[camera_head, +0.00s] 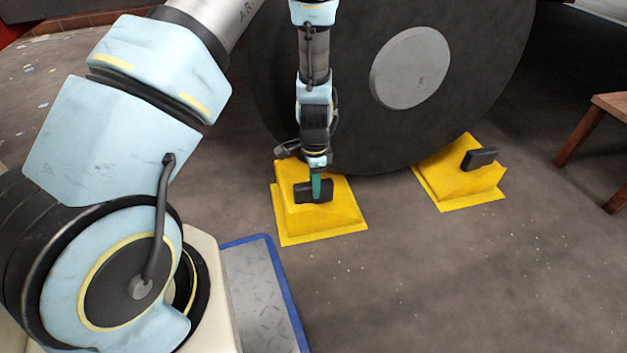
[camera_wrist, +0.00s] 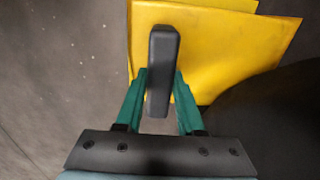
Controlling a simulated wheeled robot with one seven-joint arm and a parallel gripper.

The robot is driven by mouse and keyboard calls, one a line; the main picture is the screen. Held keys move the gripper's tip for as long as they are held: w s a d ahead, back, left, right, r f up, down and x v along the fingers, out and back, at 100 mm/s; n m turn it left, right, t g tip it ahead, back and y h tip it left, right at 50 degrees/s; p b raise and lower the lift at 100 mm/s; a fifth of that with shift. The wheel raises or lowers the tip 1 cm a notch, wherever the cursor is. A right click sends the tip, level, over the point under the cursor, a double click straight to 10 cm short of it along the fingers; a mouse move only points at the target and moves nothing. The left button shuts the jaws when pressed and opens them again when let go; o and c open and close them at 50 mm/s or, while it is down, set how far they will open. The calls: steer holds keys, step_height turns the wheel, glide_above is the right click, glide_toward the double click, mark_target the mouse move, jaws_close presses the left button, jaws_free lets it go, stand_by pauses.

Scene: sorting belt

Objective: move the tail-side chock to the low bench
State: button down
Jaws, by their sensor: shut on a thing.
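A yellow chock (camera_head: 318,218) with a black handle (camera_head: 312,191) sits on the floor against the left side of a large dark wheel. My gripper (camera_head: 317,186) is shut on that handle from above. In the wrist view the green fingers (camera_wrist: 160,88) stand on both sides of the black handle (camera_wrist: 163,60), with the yellow chock (camera_wrist: 215,50) beneath. A second yellow chock (camera_head: 460,181) with a black handle sits on the floor at the wheel's right side. I cannot tell from the pictures which chock is the tail-side one.
The large dark wheel (camera_head: 470,80) with a grey hub stands right behind both chocks. A wooden bench (camera_head: 590,125) shows partly at the right edge. A grey plate with a blue edge (camera_head: 262,295) is at the lower left. The floor in front is clear.

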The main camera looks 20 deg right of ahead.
steer(key=s+a+r+p, duration=0.1)
steer(key=s+p, duration=0.3)
steer(key=s, duration=1.1)
steer(key=shift+s+a, duration=0.2)
steer(key=shift+a, duration=0.2)
stand_by(1.2)
steer(key=shift+r, duration=0.1)
step_height(320, 180, up, 15)
steer(key=p, duration=1.3)
steer(key=shift+p, duration=0.35)
